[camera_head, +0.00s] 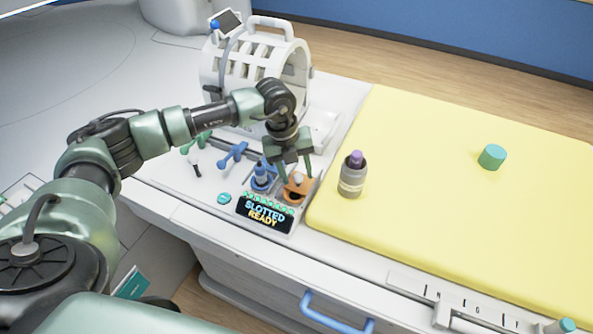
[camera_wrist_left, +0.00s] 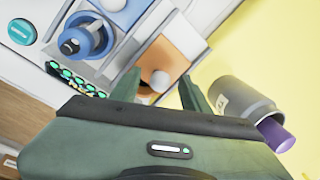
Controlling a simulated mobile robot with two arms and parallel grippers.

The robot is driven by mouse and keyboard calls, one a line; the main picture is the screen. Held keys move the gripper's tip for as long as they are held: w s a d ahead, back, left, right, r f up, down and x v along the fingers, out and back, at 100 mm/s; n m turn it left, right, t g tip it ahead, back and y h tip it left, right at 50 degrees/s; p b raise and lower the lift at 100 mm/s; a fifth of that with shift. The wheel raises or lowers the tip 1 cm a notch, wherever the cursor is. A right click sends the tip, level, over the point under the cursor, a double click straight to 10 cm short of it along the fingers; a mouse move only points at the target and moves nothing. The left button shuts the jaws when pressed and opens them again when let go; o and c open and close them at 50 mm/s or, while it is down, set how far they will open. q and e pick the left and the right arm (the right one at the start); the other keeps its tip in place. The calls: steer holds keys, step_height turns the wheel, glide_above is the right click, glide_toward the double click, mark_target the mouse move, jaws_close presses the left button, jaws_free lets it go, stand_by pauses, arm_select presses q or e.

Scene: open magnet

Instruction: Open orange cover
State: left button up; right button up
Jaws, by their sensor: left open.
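The orange cover (camera_head: 294,190) sits at the right end of the white console, beside the yellow mat, with a small pale round knob. In the left wrist view the orange cover (camera_wrist_left: 163,60) and its pale knob (camera_wrist_left: 160,82) show between the finger tips. My left gripper (camera_head: 296,172) is open and points down right over the cover, its two fingers on either side of the knob. I cannot tell whether the fingers touch it. My right gripper is not in view.
A grey bottle with a purple cap (camera_head: 352,175) stands close to the right of the gripper. A blue fitting (camera_head: 262,178) is close on the left. A "SLOTTED READY" display (camera_head: 265,213) lies in front. The white ring-shaped scanner (camera_head: 255,70) stands behind; a green cylinder (camera_head: 492,157) is on the yellow mat (camera_head: 430,200).

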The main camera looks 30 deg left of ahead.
arm_select(q)
jaws_close()
stand_by(1.3)
